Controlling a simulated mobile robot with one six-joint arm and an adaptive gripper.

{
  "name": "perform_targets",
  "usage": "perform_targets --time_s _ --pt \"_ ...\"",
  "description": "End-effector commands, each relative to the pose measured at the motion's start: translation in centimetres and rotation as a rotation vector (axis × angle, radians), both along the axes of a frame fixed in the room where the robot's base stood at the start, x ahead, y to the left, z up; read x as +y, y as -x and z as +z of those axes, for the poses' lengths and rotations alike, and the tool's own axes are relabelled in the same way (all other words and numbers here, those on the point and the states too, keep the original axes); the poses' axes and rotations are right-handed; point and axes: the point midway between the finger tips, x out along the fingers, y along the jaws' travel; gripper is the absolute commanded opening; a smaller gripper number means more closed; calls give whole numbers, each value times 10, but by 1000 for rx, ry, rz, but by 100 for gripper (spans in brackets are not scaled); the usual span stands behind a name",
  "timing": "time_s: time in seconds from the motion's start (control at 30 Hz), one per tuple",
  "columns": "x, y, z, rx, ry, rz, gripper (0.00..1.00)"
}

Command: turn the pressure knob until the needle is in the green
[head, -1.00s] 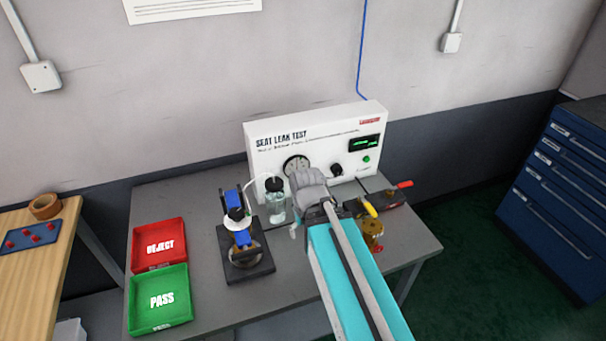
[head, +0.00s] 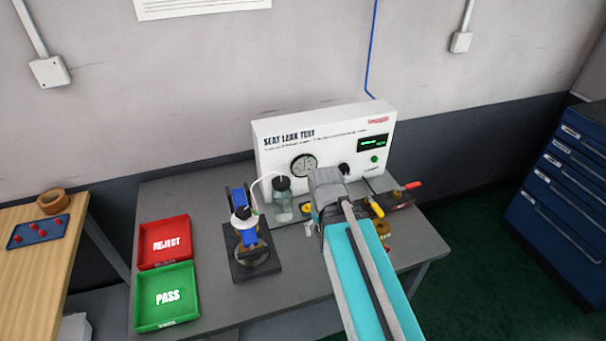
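The white seat leak test box (head: 280,151) stands at the back of the grey bench. A black knob (head: 344,169) sits right of the gauge, just above my arm's wrist, and is the likely pressure knob. My arm reaches in from the lower right.
A valve on a black stand (head: 247,232) and a glass bottle (head: 282,205) stand left of my arm. A red REJECT tray (head: 163,262) and green PASS tray (head: 166,318) lie at left. A red-handled clamp (head: 400,191) and brass part (head: 381,228) are close on the right.

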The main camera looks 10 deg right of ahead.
Motion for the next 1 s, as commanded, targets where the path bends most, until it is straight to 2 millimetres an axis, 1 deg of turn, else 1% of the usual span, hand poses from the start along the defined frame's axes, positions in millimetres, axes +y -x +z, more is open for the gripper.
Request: perform_targets --time_s 0.33,0.43,0.53,0.67,0.77,1.0 --pt "-1 -1 0 -1 -3 0 92" --pt "-2 -5 -1 -8 -18 0 92" --pt "-6 -13 -2 -21 -48 0 92" --pt "-16 -32 -3 -56 -113 2 92" --pt "-27 -50 -3 -98 -178 1 92" --pt "-65 -97 2 -241 -337 -6 92"
